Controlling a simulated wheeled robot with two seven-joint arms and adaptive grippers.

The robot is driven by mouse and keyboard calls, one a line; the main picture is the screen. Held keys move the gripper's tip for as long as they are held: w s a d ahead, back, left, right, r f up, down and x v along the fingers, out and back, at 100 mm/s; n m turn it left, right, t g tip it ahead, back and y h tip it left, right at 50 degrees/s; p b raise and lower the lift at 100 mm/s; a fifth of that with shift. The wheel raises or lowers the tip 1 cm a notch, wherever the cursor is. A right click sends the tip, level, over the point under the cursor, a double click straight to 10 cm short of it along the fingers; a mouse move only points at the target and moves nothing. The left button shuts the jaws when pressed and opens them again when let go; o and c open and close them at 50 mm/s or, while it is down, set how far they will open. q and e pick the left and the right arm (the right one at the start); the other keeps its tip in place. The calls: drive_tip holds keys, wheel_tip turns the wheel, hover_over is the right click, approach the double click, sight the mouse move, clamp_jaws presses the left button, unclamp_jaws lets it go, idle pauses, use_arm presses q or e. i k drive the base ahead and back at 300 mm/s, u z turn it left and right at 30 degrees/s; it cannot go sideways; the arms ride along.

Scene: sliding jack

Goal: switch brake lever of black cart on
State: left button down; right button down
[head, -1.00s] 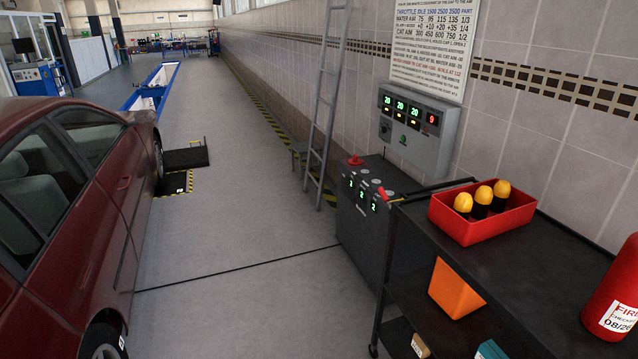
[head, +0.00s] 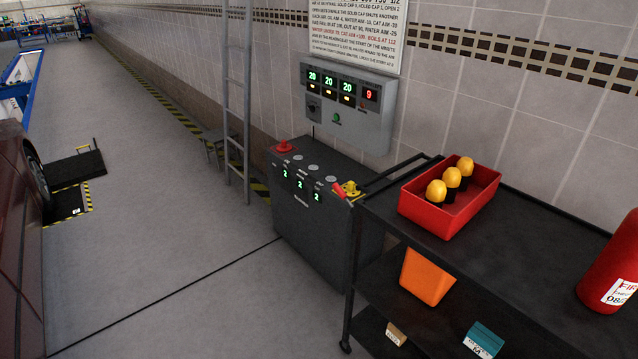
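A dark cabinet (head: 315,235) with green displays stands beside the cart's far end. A red handle-like part (head: 338,189) and a yellow part (head: 351,189) show at its right edge. Neither of my grippers is in view.
The cart carries a red bin (head: 425,213) with yellow-topped items and a red extinguisher (head: 610,265). An orange bin (head: 425,275) is below. A ladder (head: 238,110) leans by the wall. A dark red car (head: 18,250) is left; the floor between is clear.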

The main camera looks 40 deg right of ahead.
sight(340, 191)
drive_tip(key=z, duration=0.3)
drive_tip(key=i, duration=0.75)
drive_tip(key=z, duration=1.2)
drive_tip(key=i, duration=0.5)
drive_tip(key=z, duration=0.5)
